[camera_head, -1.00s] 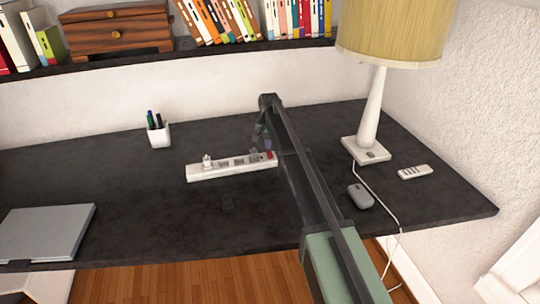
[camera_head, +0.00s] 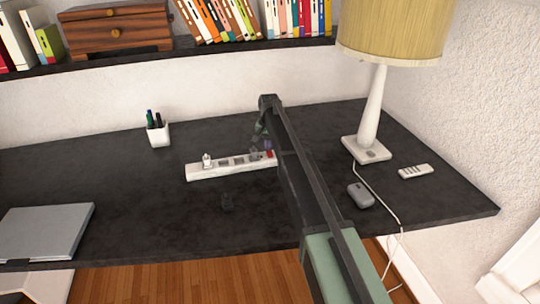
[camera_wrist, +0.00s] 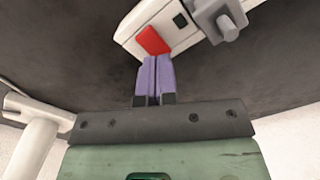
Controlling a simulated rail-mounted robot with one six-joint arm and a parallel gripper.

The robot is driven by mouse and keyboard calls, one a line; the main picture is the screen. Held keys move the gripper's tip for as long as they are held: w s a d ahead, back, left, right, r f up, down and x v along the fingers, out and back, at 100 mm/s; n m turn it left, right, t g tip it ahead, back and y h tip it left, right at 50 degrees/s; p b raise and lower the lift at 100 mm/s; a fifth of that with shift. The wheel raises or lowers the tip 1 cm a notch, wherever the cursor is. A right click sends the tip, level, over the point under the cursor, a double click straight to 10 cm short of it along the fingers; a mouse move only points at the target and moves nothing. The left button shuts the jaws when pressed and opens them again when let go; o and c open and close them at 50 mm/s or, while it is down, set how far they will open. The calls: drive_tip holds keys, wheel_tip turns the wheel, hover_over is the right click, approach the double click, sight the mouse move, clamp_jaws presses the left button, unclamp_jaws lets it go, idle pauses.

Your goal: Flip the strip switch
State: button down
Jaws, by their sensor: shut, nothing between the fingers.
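A white power strip (camera_head: 215,170) lies on the dark desk, with a white plug near its left end and a grey plug towards its right. Its red switch (camera_head: 270,154) is at the right end, and the switch (camera_wrist: 153,41) shows large in the wrist view. My gripper (camera_wrist: 155,62) is shut with nothing between its purple fingers. In the wrist view the fingertips are right at the lower edge of the switch; I cannot tell whether they touch it. In the head view my arm partly hides the strip's right end.
A lamp (camera_head: 369,120), a grey mouse (camera_head: 360,195) and a remote (camera_head: 415,171) are right of my arm. A pen cup (camera_head: 158,133) stands behind the strip. A laptop (camera_head: 45,232) is at left.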

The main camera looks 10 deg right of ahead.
drive_tip(key=shift+f+b, duration=0.85)
drive_tip(key=shift+f, duration=0.05)
wheel_tip(320, 180, up, 7)
drive_tip(key=p, duration=0.7)
drive_tip(key=shift+r, duration=0.15)
